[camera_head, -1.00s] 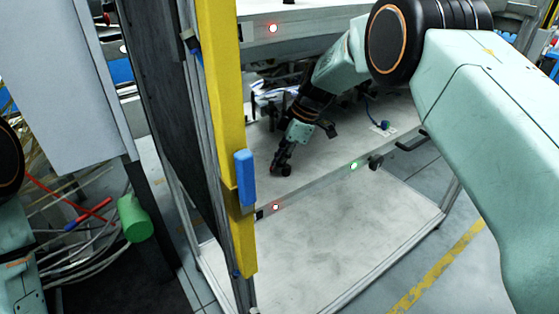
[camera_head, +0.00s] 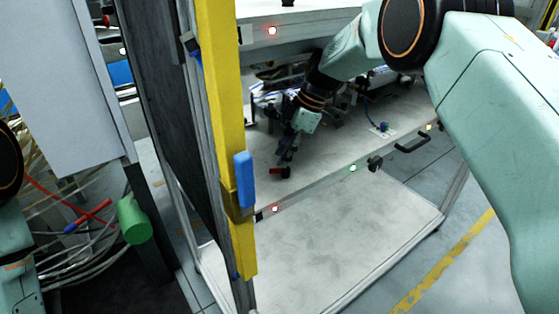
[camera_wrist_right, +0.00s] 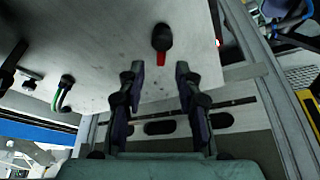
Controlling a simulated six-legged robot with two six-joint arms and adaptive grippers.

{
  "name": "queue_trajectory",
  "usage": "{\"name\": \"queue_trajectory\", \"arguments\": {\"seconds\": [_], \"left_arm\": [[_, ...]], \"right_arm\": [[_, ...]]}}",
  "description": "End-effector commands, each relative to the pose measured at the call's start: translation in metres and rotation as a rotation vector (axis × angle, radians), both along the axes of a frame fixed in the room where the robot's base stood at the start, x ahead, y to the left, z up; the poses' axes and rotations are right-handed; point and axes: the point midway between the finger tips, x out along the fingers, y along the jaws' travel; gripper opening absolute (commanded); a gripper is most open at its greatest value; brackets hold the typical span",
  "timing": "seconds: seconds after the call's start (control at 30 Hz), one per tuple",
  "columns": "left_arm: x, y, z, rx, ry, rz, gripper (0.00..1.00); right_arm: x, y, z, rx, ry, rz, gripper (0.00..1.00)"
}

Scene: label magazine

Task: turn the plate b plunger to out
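A small knob with a black body and a red handle (camera_head: 279,172) sits on the grey plate (camera_head: 335,150) of the middle shelf; I take it for the plunger, though no label is readable. In the right wrist view the knob (camera_wrist_right: 162,38) stands beyond my fingertips, its red part pointing toward me. My right gripper (camera_head: 285,156) is just above and behind the knob, apart from it. In the right wrist view its two fingers (camera_wrist_right: 160,68) are spread with nothing between them. My left gripper is not in view; only part of its arm shows at the left edge.
A yellow post (camera_head: 222,120) with a blue handle (camera_head: 244,178) stands left of the shelf. A green lamp (camera_head: 352,168) and a black knob (camera_head: 375,163) are on the shelf's front edge. A blue cable (camera_head: 384,124) is fixed farther right. The lower panel is clear.

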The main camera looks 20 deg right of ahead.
Motion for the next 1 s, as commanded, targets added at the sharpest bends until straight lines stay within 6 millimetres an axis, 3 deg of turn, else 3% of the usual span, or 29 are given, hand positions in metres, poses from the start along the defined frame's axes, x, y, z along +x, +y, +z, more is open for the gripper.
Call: {"name": "queue_trajectory", "arguments": {"seconds": [0.2, 0.5, 0.7, 1.0], "left_arm": [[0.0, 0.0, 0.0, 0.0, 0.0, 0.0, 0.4], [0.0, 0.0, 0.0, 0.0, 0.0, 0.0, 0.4], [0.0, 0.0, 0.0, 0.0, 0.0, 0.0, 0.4], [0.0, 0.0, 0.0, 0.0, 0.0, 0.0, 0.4]], "right_arm": [[-0.009, -0.05, -0.003, 0.003, 0.005, -0.007, 0.34], [-0.018, -0.101, -0.003, 0.002, 0.004, -0.003, 0.34], [-0.02, -0.115, -0.003, 0.001, 0.003, -0.001, 0.34], [-0.02, -0.116, -0.004, 0.0, 0.004, -0.001, 0.34]]}}
